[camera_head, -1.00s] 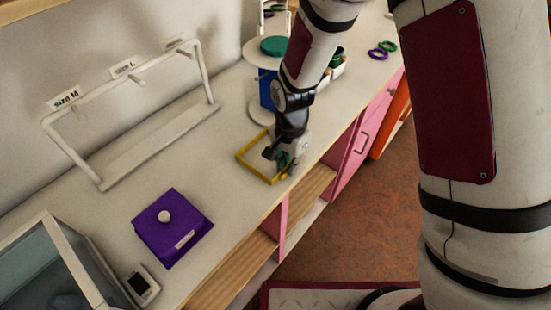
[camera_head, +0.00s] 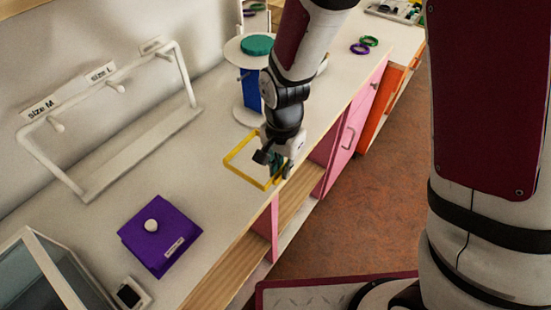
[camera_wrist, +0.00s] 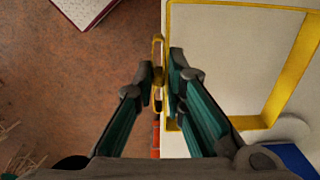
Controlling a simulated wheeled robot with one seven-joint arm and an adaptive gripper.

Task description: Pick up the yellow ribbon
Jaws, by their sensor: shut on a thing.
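My gripper (camera_wrist: 162,77) is shut on a narrow yellow piece, which I take to be the yellow ribbon (camera_wrist: 158,47). It shows as a thin upright loop between the fingertips in the wrist view. In the head view my gripper (camera_head: 274,172) is at the front side of a yellow square frame (camera_head: 238,172), close to the counter's front edge, and hides the ribbon there. The frame also shows in the wrist view (camera_wrist: 289,75), just right of the fingertips; I cannot tell whether they touch it.
The counter (camera_head: 205,225) has a purple box (camera_head: 150,251) with a white knob and a white rack (camera_head: 112,160) on the left. A blue stand with a green top (camera_head: 257,45) is behind my gripper. Purple (camera_head: 360,48) and green (camera_head: 369,41) rings lie farther back.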

